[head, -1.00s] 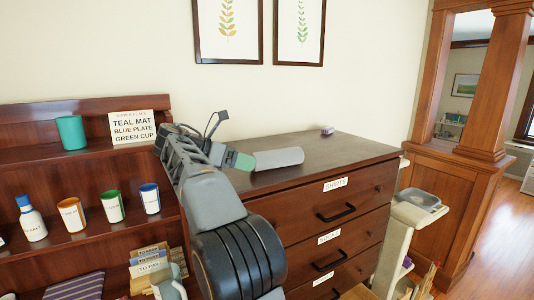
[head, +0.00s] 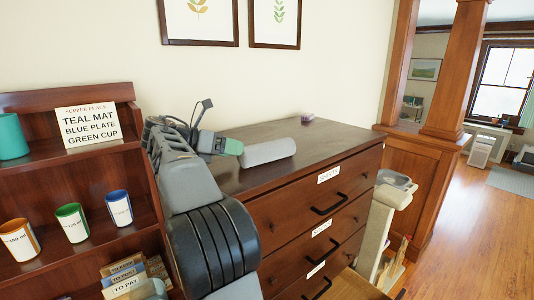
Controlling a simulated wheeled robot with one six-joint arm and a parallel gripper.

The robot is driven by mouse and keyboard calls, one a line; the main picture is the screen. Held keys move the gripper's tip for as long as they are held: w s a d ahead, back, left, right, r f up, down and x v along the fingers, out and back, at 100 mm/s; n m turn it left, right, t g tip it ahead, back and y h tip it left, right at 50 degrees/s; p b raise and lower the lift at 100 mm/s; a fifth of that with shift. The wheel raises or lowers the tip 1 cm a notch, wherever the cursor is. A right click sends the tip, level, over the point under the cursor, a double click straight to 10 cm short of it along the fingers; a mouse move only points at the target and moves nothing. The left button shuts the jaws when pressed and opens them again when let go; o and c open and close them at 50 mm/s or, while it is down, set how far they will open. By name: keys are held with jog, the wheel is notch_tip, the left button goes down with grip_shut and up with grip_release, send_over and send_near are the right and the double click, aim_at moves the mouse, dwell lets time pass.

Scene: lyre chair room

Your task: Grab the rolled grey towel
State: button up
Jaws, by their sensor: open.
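The rolled grey towel (head: 268,152) lies on top of the dark wooden dresser (head: 330,139), toward its left end. My gripper (head: 232,147) is at the towel's left end, with a greenish fingertip close to it. I cannot tell from this view whether they touch. The jaws are open, and the towel rests on the dresser top. My arm hides the dresser's left edge and part of the gripper.
A small purple item (head: 307,117) sits at the dresser's back edge. A cat tree (head: 392,190) stands right of the dresser. Open floor lies at far right.

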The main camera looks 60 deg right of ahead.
aim_at(249, 152)
jog(key=shift+p+x, duration=0.3)
jog(key=shift+x, duration=2.55)
jog(key=shift+s+r, duration=0.15)
jog(key=shift+r, duration=0.05)
jog(key=shift+c, duration=0.3)
jog(key=c, duration=0.7)
